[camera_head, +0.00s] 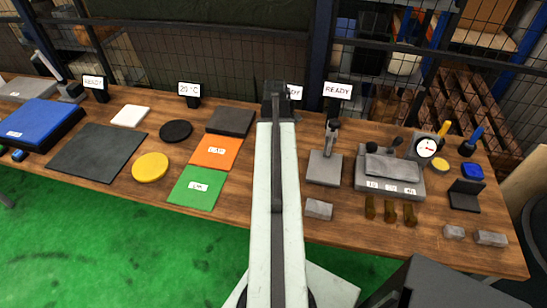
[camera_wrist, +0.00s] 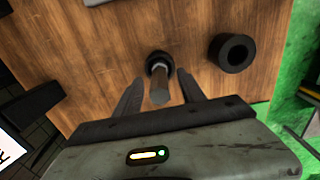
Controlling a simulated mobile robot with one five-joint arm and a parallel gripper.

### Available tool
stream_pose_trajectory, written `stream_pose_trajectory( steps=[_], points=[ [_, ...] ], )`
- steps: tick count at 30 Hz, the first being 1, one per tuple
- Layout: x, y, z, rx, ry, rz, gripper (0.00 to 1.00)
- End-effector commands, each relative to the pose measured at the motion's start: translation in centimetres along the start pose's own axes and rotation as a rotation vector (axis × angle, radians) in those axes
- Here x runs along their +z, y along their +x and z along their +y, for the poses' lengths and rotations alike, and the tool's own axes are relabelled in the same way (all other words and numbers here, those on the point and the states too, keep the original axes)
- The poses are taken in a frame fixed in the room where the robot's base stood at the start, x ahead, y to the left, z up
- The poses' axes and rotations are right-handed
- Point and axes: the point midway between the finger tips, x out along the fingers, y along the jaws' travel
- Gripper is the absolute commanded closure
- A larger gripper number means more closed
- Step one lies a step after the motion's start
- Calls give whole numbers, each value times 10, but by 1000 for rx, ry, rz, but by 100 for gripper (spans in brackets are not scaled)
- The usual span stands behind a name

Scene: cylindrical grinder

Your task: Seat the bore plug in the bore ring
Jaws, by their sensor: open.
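The bore plug (camera_wrist: 159,84), a grey cylinder with a dark round part at its far end, shows in the wrist view at the middle. My gripper (camera_wrist: 160,77) is open, with one dark finger on each side of the plug. I cannot tell whether the fingers touch it. The bore ring (camera_wrist: 233,53), a thick black ring with an open hole, lies on the wooden table to the right of the plug. In the head view my arm covers the middle of the table, and I cannot make out plug, ring or fingertips there.
In the head view, green (camera_head: 197,188) and orange (camera_head: 216,152) mats lie left of my arm. A grey stand (camera_head: 325,167) and a gauge block fixture (camera_head: 390,175) stand to the right. Bare wood surrounds the ring in the wrist view.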

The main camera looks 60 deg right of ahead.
Motion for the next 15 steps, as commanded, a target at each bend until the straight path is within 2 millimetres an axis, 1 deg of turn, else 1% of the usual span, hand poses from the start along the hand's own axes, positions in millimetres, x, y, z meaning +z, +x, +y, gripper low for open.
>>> stream_pose_trajectory(
  steps=[1, 3, 6, 8, 14, 15],
  points=[
    [-1, 16, 0, 0, 0, 0, 53],
    [-2, 29, 0, 0, 0, 0, 53],
    [-2, 43, 0, 0, 0, 0, 53],
    [-2, 46, 0, 0, 0, 0, 53],
    [-2, 42, 0, 0, -1, 0, 53],
    [-2, 42, 0, 0, -1, 0, 61]
  ],
)
